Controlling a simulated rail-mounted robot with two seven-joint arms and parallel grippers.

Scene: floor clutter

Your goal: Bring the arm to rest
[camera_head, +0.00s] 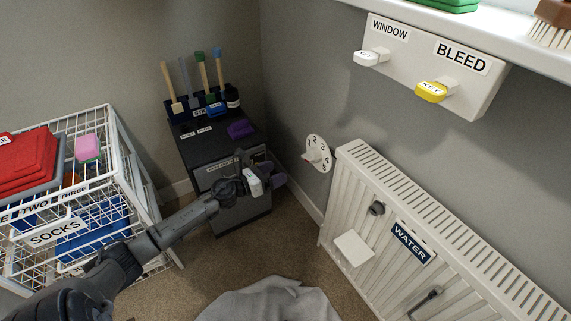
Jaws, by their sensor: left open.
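My left arm comes in from the lower left and reaches toward the middle of the view. My left gripper (272,177) is at its end, in front of the dark cabinet (200,155) in the corner. The gripper is open, and I see nothing held between its fingers. It hides part of the cabinet's front and label. I cannot tell whether it touches the cabinet. My right gripper is not in view.
A white wire rack (125,150) with red and blue items stands at the left. A white radiator (440,240) runs along the right wall, below a key board (432,75). A grey cloth (270,303) lies on the carpet (225,265). Some carpet is clear.

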